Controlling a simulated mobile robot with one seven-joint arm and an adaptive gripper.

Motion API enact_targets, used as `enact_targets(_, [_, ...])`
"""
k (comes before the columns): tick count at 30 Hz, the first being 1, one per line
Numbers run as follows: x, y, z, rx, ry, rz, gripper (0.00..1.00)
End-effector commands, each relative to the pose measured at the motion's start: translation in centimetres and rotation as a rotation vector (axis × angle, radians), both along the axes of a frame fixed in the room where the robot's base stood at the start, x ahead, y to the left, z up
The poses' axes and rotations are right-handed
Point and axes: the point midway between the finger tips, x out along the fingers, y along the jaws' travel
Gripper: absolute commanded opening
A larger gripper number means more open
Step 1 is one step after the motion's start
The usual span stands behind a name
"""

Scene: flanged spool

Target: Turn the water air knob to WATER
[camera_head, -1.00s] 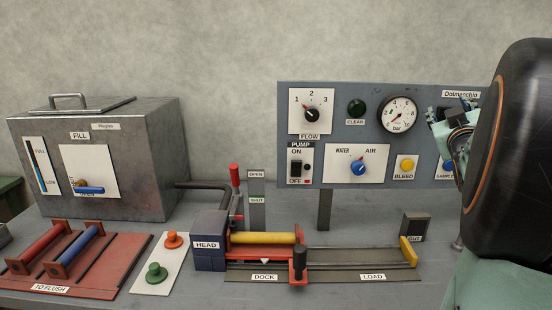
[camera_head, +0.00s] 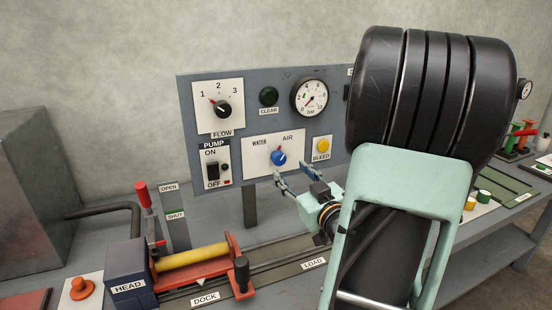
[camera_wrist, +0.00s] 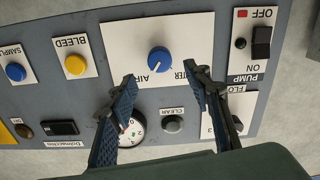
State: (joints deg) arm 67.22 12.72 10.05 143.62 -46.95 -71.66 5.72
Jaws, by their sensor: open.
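The blue WATER/AIR knob (camera_head: 278,157) is on a white plate on the grey panel, with WATER at its upper left and AIR at its upper right. Its small pointer mark appears to lean toward AIR. My gripper (camera_head: 294,176) is open and empty, just below and right of the knob in the head view. In the wrist view, which shows the panel upside down, the knob (camera_wrist: 159,60) lies between the lines of the two spread fingers, beyond the tips of my gripper (camera_wrist: 160,76). I see no contact.
The panel also has the FLOW knob (camera_head: 223,109), PUMP switch (camera_head: 212,170), yellow BLEED button (camera_head: 323,146) and gauge (camera_head: 310,97). Below stand a red upright lever (camera_head: 143,194) and the dock rail with a yellow roller (camera_head: 192,257). My arm covers the panel's right part.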

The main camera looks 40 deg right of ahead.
Motion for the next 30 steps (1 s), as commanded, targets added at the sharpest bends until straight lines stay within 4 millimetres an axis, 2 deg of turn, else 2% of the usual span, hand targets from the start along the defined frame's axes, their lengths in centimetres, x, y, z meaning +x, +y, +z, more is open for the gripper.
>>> enact_targets(6, [4.3,-0.9,0.0,0.0,0.0,0.002,0.45])
enact_targets(13, [7.6,-1.8,0.0,-0.001,0.001,0.001,0.45])
enact_targets(18, [8.6,-2.0,0.0,-0.002,0.0,0.0,0.45])
enact_targets(26, [8.7,-2.1,0.0,-0.002,0.001,-0.001,0.45])
enact_targets(30, [8.6,-2.1,0.0,-0.002,0.001,-0.001,0.31])
